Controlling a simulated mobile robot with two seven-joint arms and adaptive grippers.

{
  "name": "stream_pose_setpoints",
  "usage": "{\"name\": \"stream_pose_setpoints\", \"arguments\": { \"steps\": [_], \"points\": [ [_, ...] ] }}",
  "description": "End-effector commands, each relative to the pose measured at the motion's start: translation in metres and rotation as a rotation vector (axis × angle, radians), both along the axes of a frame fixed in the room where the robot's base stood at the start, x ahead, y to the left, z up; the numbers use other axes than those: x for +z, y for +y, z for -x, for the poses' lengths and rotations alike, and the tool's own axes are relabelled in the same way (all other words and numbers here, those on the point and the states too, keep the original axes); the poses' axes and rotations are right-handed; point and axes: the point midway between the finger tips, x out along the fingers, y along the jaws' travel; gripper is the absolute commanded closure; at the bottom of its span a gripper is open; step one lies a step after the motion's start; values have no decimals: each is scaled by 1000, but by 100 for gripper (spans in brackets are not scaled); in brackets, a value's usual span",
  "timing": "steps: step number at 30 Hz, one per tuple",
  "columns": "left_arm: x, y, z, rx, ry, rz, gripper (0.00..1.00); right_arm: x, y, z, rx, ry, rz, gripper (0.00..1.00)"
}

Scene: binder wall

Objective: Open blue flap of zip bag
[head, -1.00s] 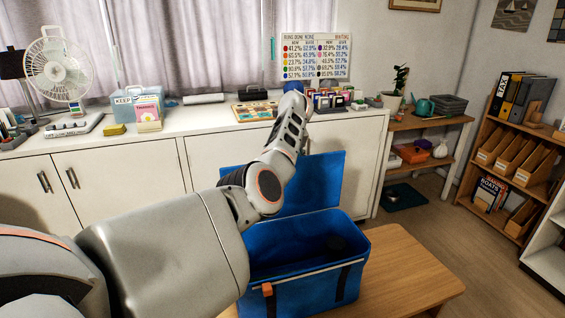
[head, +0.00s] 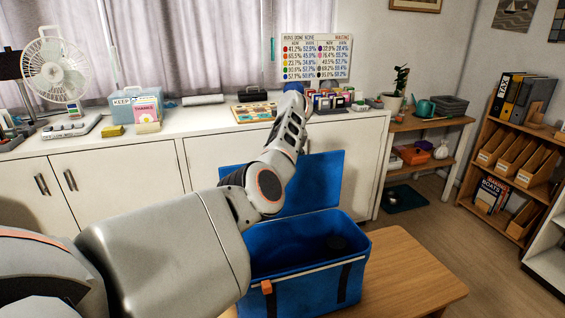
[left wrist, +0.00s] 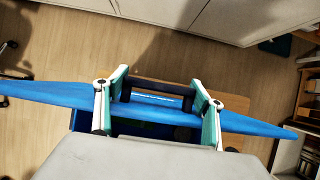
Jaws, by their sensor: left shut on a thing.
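The blue zip bag (head: 305,287) stands on a low wooden table in the head view. Its blue flap (head: 325,182) stands raised at the back, and the bag's mouth is open. A dark round thing (head: 336,243) shows inside. In the left wrist view the flap (left wrist: 52,93) is a thin blue strip seen nearly edge-on, running across the picture. My left gripper (left wrist: 158,103) is there, shut on the flap, with one finger toward each side and a dark bar between them. In the head view my left arm hides the gripper. My right gripper is in neither view.
The wooden table (head: 415,268) has bare room right of the bag. Behind the flap is a white cabinet (head: 120,165) with a fan (head: 57,68), boxes and cards on top. A plant shelf (head: 425,122) and a bookcase (head: 507,190) stand right, with open floor before them.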

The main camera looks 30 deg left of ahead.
Motion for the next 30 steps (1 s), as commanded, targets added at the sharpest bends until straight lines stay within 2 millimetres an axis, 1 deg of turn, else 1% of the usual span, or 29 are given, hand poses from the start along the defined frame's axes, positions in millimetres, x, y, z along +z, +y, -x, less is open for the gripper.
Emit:
{"name": "stream_pose_setpoints", "arguments": {
  "steps": [1,14,15,16,17,24,26,30],
  "points": [
    [-9,1,3,5,11,3,70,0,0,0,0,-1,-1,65],
    [-10,1,3,6,12,3,70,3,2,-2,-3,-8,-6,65],
    [-10,1,3,6,13,4,24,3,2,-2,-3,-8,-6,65],
    [-10,1,3,6,13,4,16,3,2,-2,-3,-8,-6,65],
    [-10,1,3,5,12,3,14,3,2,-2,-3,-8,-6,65],
    [-5,0,2,2,7,2,14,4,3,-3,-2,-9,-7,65],
    [-4,0,2,2,6,2,14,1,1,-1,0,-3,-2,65],
    [2,-2,3,1,5,0,14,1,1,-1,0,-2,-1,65]
  ]
}}
